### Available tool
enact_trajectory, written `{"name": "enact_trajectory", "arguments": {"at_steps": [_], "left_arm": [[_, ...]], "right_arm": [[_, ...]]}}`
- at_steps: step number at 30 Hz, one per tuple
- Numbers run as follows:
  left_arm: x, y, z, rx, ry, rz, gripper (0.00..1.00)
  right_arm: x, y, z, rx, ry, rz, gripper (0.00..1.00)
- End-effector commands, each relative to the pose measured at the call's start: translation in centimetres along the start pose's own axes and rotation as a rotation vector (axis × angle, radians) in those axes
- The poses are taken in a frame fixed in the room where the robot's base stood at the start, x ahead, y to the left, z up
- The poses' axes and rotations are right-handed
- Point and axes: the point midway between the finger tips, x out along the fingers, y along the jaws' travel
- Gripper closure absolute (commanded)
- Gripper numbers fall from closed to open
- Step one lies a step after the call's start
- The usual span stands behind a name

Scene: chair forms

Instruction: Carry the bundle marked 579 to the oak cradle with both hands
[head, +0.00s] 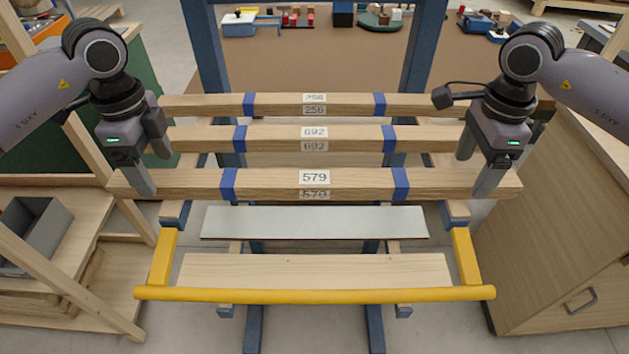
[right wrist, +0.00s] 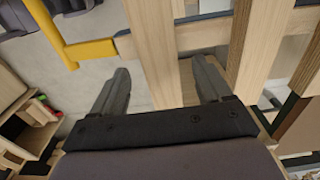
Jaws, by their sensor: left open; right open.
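The bundle marked 579 (head: 270,184) is a long wooden beam with two blue bands, lying level across the rack as the nearest of three. My left gripper (head: 150,163) is open at its left end, one finger on the near side and one on the far side. My right gripper (head: 478,163) is open at its right end in the same way. In the right wrist view, the bundle (right wrist: 155,45) runs between the open fingers of my right gripper (right wrist: 161,82), with gaps beside it. I cannot make out which piece is the oak cradle.
Bundles marked 692 (head: 270,139) and 256 (head: 215,106) lie close behind. A yellow rail (head: 315,295) crosses the front, with a pale board (head: 315,270) and a grey-white panel (head: 315,222) behind it. A wooden cabinet (head: 560,220) stands at right, shelving (head: 60,220) at left.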

Motion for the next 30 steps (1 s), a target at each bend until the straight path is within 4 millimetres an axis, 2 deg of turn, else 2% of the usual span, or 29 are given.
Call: {"name": "enact_trajectory", "arguments": {"at_steps": [1,6,17,20,24,25,30], "left_arm": [[0.8,0.1,0.0,0.0,-0.001,0.003,0.22],[2.4,0.0,0.0,0.0,-0.001,0.002,0.22],[2.8,0.0,0.0,0.0,0.0,-0.001,0.22],[2.8,0.0,0.0,0.0,0.0,-0.001,0.52],[2.8,0.0,0.0,0.0,0.0,-0.001,0.97],[2.8,0.0,0.0,0.0,0.0,-0.001,1.0],[2.7,0.0,0.0,0.0,0.0,-0.001,1.0]], "right_arm": [[0.8,0.1,0.0,0.0,0.0,0.003,0.22],[2.4,0.0,0.0,0.001,0.0,0.001,0.22],[2.8,0.0,0.0,0.001,0.0,0.0,0.22],[2.8,0.0,0.0,0.001,0.0,0.0,0.52],[2.8,0.0,0.0,0.001,0.0,0.0,0.97],[2.8,0.0,0.0,0.001,0.0,0.0,1.0],[2.8,0.0,0.0,0.001,0.0,0.0,1.0]]}}
